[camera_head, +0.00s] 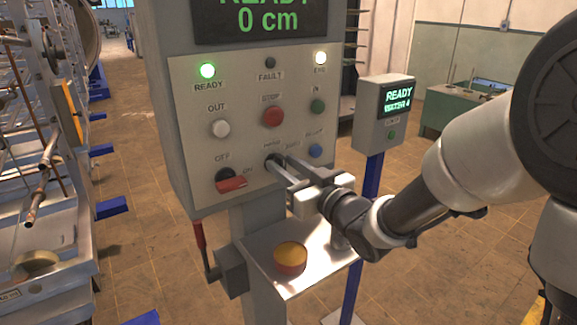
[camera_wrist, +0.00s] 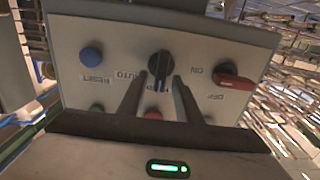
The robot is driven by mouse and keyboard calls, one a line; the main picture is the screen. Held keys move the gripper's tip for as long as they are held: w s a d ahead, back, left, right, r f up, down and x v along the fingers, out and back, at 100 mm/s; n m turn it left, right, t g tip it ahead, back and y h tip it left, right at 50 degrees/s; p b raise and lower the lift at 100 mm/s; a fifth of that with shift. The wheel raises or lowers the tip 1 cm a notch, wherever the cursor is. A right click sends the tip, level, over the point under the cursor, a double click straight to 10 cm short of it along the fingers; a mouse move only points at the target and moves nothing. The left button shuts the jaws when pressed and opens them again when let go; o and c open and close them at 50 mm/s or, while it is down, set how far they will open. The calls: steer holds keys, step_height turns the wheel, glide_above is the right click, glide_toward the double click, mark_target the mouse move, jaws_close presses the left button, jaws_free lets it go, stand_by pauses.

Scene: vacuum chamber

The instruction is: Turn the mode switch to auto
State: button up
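The mode switch (camera_wrist: 159,66) is a black rotary knob on the grey control panel (camera_head: 190,110). In the wrist view its grip bar stands roughly upright, and the AUTO label is to its left, partly covered by a finger. In the head view the knob (camera_head: 273,159) is partly hidden by my fingers. My gripper (camera_head: 281,167) reaches the panel from the right. Its two fingers are apart, one on each side of the knob in the wrist view (camera_wrist: 160,78). Narrow gaps show between fingers and knob; contact cannot be told.
A red switch (camera_head: 232,184) sits left of the knob and a blue button (camera_head: 316,151) right of it. Red, white and green buttons are above. A shelf (camera_head: 262,255) below carries a yellow-topped round item (camera_head: 291,258). A small display box (camera_head: 380,125) stands behind.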

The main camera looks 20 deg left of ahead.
steer(key=shift+a, duration=0.1)
jaws_close()
steer(key=shift+w+m, duration=0.1)
steer(key=shift+m, duration=0.3)
steer(key=m+p, duration=0.1)
steer(key=m, duration=0.1)
steer(key=shift+w+d+r+m+p, duration=0.1)
steer(key=shift+w+d+m+p, duration=0.1)
steer(key=shift+m+p, duration=0.2)
steer(key=shift+w+d+f+m+p, duration=0.15)
steer(key=shift+m+p, duration=0.55)
steer(key=shift+m, duration=0.7)
steer(key=shift+f+m+p, duration=0.1)
steer(key=shift+m+p, duration=0.6)
steer(key=shift+m, duration=0.7)
steer(key=shift+w+d+f+m+p, duration=0.15)
steer(key=shift+m+p, duration=0.55)
steer(key=shift+m, duration=0.7)
steer(key=shift+f, duration=0.1)
